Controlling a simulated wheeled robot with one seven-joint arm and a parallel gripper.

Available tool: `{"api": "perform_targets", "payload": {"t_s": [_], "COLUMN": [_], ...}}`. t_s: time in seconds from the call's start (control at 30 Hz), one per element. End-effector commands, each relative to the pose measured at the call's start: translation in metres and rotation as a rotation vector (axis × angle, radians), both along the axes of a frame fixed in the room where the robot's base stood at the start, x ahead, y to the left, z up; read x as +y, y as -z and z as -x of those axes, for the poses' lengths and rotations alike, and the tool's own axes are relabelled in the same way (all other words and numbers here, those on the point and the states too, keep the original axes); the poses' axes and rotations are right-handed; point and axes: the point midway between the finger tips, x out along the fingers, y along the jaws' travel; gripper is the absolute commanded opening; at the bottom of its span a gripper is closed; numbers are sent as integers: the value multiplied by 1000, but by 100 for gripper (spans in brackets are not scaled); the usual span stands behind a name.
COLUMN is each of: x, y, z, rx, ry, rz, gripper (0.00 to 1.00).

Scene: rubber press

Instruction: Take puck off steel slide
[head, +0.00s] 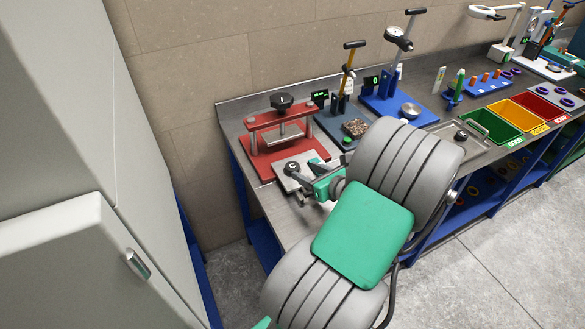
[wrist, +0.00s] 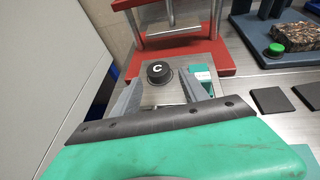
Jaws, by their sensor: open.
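A black round puck marked with a white "C" (wrist: 159,72) sits on the steel slide (wrist: 152,97), which extends out from the front of the red press (wrist: 217,58). The slide also shows in the head view (head: 284,184), as does the red press (head: 257,155). My gripper (wrist: 164,92) is open, its two grey fingers standing apart on the left and right of the puck and a little nearer the camera. I cannot tell whether either finger touches the puck. In the head view my gripper (head: 308,182) is at the slide, partly hidden by my own arm.
Dark square pieces (wrist: 271,100) lie on the metal bench right of the slide. A blue-based press with a green button (head: 347,143) and another with a gauge (head: 393,100) stand farther right. Beyond are green (head: 492,128), yellow and red bins. A grey cabinet (head: 90,250) is at left.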

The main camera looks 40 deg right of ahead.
Motion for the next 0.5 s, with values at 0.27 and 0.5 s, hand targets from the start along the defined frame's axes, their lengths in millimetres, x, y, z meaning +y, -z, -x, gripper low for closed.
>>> {"api": "perform_targets", "payload": {"t_s": [0.27,0.5], "x": [1,-2], "y": [18,25], "z": [-43,-57], "rx": [3,4], "ry": [-9,-5], "rz": [3,5], "gripper": [52,52]}}
